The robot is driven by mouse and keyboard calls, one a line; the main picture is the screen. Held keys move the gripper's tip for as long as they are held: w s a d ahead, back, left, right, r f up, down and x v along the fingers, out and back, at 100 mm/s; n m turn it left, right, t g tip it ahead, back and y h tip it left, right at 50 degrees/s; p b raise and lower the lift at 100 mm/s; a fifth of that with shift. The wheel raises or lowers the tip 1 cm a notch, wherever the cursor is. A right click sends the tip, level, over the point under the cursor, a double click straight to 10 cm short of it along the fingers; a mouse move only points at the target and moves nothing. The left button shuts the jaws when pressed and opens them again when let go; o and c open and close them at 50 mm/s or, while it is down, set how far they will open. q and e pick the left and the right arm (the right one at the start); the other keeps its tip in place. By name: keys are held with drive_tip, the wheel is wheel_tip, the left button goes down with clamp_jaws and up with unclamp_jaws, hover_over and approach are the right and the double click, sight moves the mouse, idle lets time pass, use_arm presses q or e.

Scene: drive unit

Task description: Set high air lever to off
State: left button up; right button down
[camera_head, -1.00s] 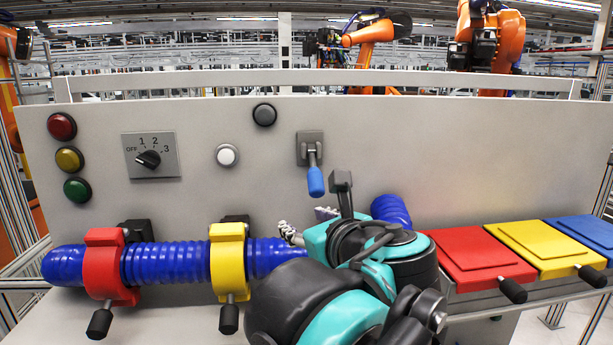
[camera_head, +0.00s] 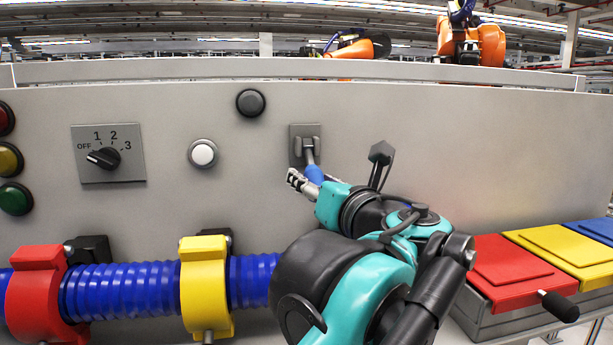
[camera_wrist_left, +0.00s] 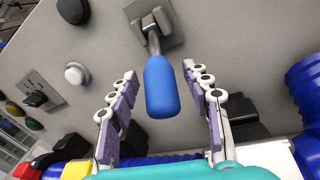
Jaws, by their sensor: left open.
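The lever with a blue handle (camera_head: 314,173) hangs down from a grey bracket (camera_head: 305,133) on the panel. In the left wrist view the blue handle (camera_wrist_left: 162,88) points toward the camera between the two rows of fingers, with space on both sides. My left gripper (camera_head: 306,187) is open around the handle and not closed on it. In the head view its fingers and wrist partly hide the handle's lower end. My right gripper is not in view.
A rotary knob (camera_head: 104,157), a white button (camera_head: 203,153) and a black button (camera_head: 250,102) sit on the panel left of the lever. A blue hose (camera_head: 115,290) with red (camera_head: 35,300) and yellow (camera_head: 205,285) clamps runs below. Lidded boxes (camera_head: 510,270) stand at right.

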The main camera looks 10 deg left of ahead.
use_arm(q)
drive_tip(key=x, duration=0.3)
drive_tip(key=shift+w+a, duration=0.1)
drive_tip(key=shift+w, duration=0.15)
drive_tip(key=shift+s, duration=0.1)
drive_tip(key=shift+c, duration=0.9)
clamp_jaws()
